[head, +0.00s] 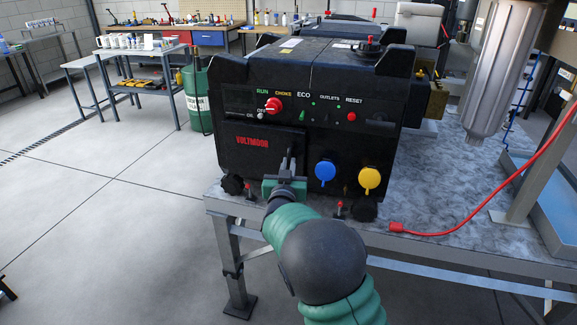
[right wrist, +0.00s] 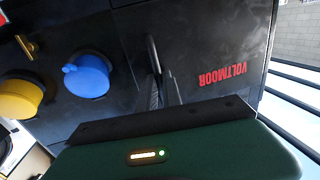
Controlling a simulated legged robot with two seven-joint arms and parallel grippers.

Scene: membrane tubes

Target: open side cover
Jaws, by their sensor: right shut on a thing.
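The black generator (head: 330,95) stands on the grey worktable. Its side cover (head: 250,155), the dark lower left panel with red VOLTMOOR lettering, faces me; it also shows in the right wrist view (right wrist: 215,45). My right gripper (head: 291,158) is at the cover's right edge, left of the blue socket cap (head: 325,172). The exact grip point is dark and partly hidden by the fingers. My left gripper is not in view.
A yellow socket cap (head: 369,179) is right of the blue one. A green drum (head: 197,98) stands behind at left.

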